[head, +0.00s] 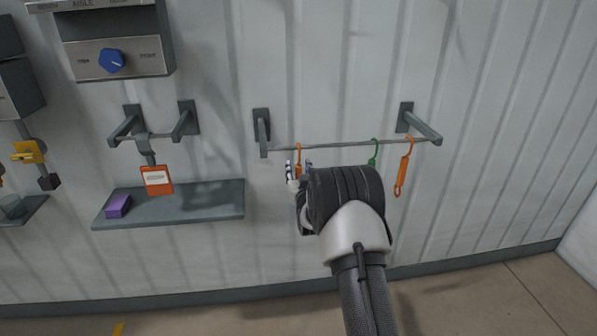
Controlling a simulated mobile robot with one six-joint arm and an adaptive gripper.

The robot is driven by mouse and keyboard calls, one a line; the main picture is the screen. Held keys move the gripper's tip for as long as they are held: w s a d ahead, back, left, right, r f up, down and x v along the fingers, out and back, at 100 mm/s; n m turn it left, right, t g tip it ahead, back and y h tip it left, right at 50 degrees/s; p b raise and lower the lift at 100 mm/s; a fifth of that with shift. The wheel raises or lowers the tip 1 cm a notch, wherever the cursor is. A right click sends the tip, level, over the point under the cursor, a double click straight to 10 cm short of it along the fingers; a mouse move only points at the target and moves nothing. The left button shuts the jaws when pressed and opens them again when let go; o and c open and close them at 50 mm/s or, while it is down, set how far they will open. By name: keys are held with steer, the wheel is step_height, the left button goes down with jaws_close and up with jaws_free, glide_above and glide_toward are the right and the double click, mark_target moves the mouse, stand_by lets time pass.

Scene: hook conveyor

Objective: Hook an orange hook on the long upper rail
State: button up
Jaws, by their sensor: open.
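The long upper rail (335,145) is a thin grey bar between two wall brackets, right of centre in the head view. An orange hook (403,172) hangs at its right part, fully visible. A green hook (373,153) hangs just left of it, its lower part hidden behind my arm. Another orange hook (299,152) is at the rail's left part, its top at the rail. Its lower part is hidden by my gripper. My gripper (299,170) is open, right at this left orange hook. I cannot tell whether the fingers touch it.
Left of the rail, a shelf (200,207) holds a purple block (118,206). Above it, an orange tag (157,180) hangs from a shorter rail. A control box with a blue knob (111,60) is at the upper left. The wall right of the rail is clear.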

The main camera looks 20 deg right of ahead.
steer(key=shift+w+d, duration=0.1)
steer(key=shift+w, duration=0.3)
jaws_close()
stand_by(0.8)
stand_by(0.4)
steer(key=shift+r, duration=0.1)
